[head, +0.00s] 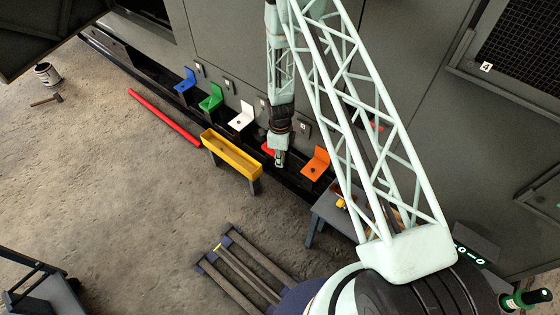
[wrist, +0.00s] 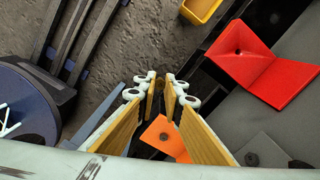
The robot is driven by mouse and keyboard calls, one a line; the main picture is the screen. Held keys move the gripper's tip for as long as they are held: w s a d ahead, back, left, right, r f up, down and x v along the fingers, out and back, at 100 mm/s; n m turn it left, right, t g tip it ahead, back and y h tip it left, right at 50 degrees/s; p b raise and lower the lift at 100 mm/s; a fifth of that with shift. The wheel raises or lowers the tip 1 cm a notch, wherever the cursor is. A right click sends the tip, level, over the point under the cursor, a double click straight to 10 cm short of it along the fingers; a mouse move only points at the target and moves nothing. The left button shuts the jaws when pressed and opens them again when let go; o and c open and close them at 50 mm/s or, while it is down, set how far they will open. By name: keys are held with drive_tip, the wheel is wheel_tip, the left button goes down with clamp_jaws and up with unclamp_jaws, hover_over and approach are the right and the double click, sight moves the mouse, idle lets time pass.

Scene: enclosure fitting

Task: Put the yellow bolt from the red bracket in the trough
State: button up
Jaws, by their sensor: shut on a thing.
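My gripper (head: 279,163) hangs in front of the red bracket (head: 267,147) in the head view and partly covers it. In the wrist view my gripper (wrist: 170,86) has its fingers close together at the tips. The yellow bolt is hard to make out between the tan finger pads. The red bracket (wrist: 246,68) lies right of the fingers in the wrist view, with a dark hole in its plate and no bolt in it. The yellow trough (head: 243,164) stands left of my gripper in the head view, and its corner shows at the top of the wrist view (wrist: 201,9).
Blue (head: 184,85), green (head: 211,103) and white (head: 240,121) brackets line the wall beyond the trough. An orange bracket (head: 316,164) sits right of my gripper. A red bar (head: 165,119) and a pallet (head: 245,265) lie on the floor, with open floor between.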

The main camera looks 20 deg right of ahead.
drive_tip(key=shift+r+p, duration=0.3)
drive_tip(key=shift+r, duration=1.2)
idle(0.3)
drive_tip(key=shift+f, duration=0.1)
